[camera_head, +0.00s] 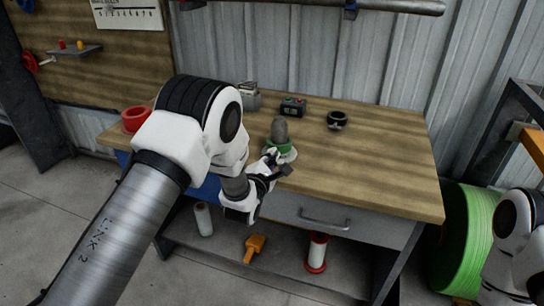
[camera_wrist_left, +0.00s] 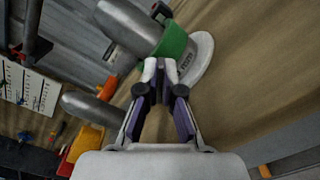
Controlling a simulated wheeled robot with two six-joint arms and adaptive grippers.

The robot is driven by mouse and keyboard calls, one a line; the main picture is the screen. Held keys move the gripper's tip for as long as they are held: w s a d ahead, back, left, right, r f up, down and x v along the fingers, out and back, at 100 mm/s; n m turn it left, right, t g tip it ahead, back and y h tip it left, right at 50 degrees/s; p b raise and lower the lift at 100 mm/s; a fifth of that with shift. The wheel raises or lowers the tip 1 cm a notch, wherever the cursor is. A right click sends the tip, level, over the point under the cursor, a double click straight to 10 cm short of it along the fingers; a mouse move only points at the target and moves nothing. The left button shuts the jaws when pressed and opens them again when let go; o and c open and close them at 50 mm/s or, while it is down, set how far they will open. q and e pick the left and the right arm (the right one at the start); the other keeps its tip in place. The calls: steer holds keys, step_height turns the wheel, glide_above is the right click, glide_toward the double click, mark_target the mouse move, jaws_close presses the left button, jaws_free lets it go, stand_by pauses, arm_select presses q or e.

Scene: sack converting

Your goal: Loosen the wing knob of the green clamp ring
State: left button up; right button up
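The green clamp ring (camera_head: 279,146) sits around the lower part of a grey rounded post with a pale round base, on the workbench. In the left wrist view the green ring (camera_wrist_left: 173,40) is just beyond my fingertips. My left gripper (camera_head: 271,160) is at the near side of the ring. In the wrist view its fingertips (camera_wrist_left: 160,70) are close together at the ring's lower edge. The wing knob cannot be made out; it may be hidden between or behind the fingertips. My right gripper is out of view; only part of my right arm shows at lower right.
On the wooden workbench (camera_head: 370,170) stand a red ring (camera_head: 135,118), a small dark box with buttons (camera_head: 293,107) and a black ring (camera_head: 337,119). A large green roll (camera_head: 466,240) stands right of the bench. The bench's right part is clear.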

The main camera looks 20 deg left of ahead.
arm_select(q)
steer(key=o, duration=0.4)
steer(key=shift+o, duration=0.2)
steer(key=shift+s, duration=0.15)
steer(key=s, duration=1.1)
steer(key=shift+s+a, duration=0.2)
steer(key=shift+s, duration=0.15)
